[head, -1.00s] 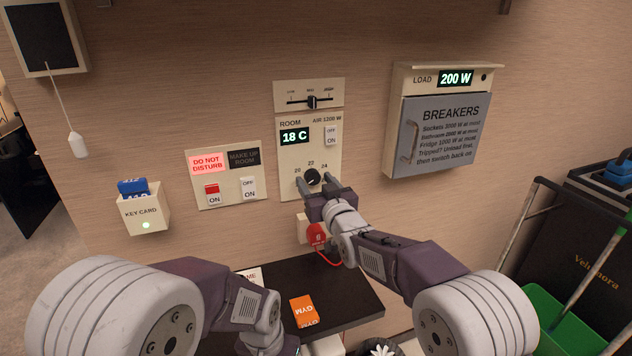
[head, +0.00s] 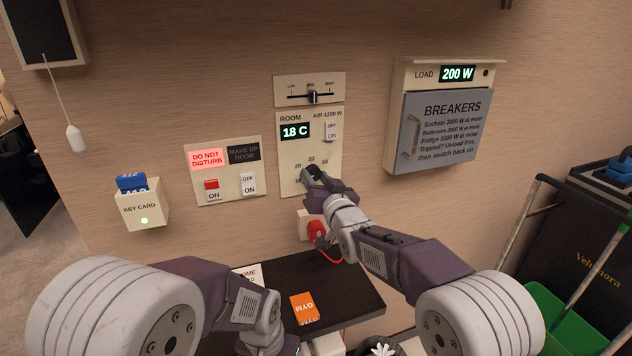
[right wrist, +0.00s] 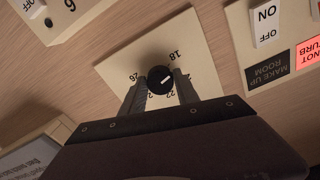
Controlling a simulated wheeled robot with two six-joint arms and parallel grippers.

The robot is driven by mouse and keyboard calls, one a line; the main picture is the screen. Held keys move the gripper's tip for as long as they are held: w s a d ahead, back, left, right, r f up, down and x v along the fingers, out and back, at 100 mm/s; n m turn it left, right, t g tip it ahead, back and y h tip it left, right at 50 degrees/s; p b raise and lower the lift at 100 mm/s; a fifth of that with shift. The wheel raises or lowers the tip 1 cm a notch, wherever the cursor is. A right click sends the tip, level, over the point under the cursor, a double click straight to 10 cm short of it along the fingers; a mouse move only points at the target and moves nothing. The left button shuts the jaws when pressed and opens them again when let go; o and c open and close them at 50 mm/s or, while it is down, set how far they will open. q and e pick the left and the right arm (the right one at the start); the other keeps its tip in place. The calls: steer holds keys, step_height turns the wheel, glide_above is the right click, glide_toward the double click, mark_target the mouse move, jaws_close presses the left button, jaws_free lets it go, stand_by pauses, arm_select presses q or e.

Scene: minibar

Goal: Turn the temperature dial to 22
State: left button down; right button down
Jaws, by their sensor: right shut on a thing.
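The temperature dial is a round black knob with a white mark, on the cream ROOM panel (head: 292,153). In the right wrist view the dial (right wrist: 160,80) sits between the two fingers of my right gripper (right wrist: 160,92), which is shut on it. The white mark points to the upper right there, on the side of the printed 18. In the head view my right gripper (head: 314,174) covers most of the dial. The room display (head: 295,131) reads 18 C. My left arm shows at the bottom, but its fingers are out of the picture.
A slider panel (head: 310,90) is above the ROOM panel. The sign switches (head: 226,172) and key card holder (head: 146,204) are to the left, the breaker box (head: 437,118) to the right. A red plug (head: 316,229) is just below my right gripper, above a dark shelf (head: 348,294).

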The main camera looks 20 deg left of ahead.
steer(key=m+b, duration=0.1)
steer(key=m, duration=0.3)
steer(key=shift+m, duration=0.4)
steer(key=m+b, duration=0.1)
steer(key=m, duration=0.9)
steer(key=shift+m+b, duration=0.4)
steer(key=shift+m, duration=2.6)
steer(key=c, duration=0.9)
jaws_free()
steer(key=shift+r, duration=0.1)
steer(key=shift+s, duration=0.15)
